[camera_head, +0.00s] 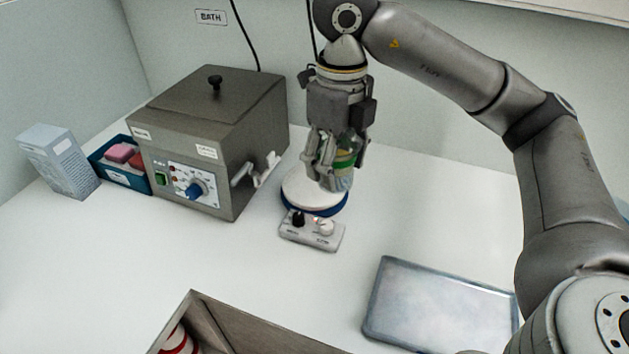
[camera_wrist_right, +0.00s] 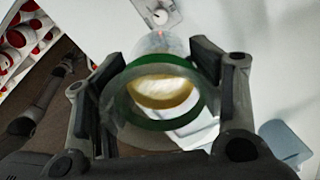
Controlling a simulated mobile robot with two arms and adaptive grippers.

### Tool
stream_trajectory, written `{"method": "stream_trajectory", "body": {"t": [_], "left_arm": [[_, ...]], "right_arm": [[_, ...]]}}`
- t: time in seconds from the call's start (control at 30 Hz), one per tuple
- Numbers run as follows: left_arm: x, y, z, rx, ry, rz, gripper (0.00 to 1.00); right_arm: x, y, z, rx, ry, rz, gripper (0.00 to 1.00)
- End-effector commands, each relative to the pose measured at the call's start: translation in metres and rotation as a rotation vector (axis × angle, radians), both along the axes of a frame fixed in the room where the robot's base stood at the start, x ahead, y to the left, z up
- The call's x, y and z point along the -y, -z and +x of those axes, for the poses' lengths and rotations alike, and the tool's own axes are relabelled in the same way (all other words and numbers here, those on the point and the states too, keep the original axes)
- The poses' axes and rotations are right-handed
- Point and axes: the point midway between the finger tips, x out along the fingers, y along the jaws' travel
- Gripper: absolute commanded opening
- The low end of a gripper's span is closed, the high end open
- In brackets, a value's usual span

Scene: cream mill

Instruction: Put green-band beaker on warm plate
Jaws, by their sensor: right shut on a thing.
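The green-band beaker (camera_head: 343,179) is clear with a green band around it. My right gripper (camera_head: 338,156) points down and is shut around its upper part, with a finger on either side. In the right wrist view I look down into the beaker (camera_wrist_right: 158,122), with pale yellowish stuff inside, between the gripper's fingers (camera_wrist_right: 155,92). The warm plate (camera_head: 300,192), a white disc with a blue rim, is below the beaker, which overlaps its right part in the head view. I cannot tell whether the beaker's base touches it. My left gripper is not in view.
A control box (camera_head: 311,231) with knobs is in front of the plate. A grey bath (camera_head: 213,130) stands left, its lever near the plate. A blue bin (camera_head: 122,176) and carton (camera_head: 58,160) stand farther left. A tray (camera_head: 440,308) lies front right; a crate (camera_head: 228,322) is at the front.

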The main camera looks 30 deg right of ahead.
Motion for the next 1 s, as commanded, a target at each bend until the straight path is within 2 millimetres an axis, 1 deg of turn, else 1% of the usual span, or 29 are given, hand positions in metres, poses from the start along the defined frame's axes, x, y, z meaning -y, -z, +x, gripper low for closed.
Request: {"method": "stream_trajectory", "body": {"t": [0.07,0.17,0.37,0.47,0.5,0.6,0.73,1.0], "left_arm": [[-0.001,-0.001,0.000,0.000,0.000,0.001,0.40],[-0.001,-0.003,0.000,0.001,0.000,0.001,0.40],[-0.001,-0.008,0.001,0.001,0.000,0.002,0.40],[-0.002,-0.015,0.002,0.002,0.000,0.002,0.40],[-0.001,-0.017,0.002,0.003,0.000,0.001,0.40],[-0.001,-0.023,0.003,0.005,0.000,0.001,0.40],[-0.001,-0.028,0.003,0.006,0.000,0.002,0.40],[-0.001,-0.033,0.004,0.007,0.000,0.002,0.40]], "right_arm": [[0.001,0.002,0.006,-0.002,0.017,0.002,0.18],[0.005,0.009,0.021,-0.007,0.022,0.003,0.18],[0.014,0.028,0.063,-0.005,0.020,0.003,0.18],[0.019,0.034,0.083,-0.005,0.021,0.001,0.18],[0.021,0.038,0.090,-0.005,0.020,0.000,0.18],[0.026,0.060,0.105,-0.007,0.019,-0.001,0.18],[0.029,0.079,0.120,-0.003,0.018,0.000,0.18],[0.032,0.097,0.135,-0.003,0.017,0.000,0.18]]}}
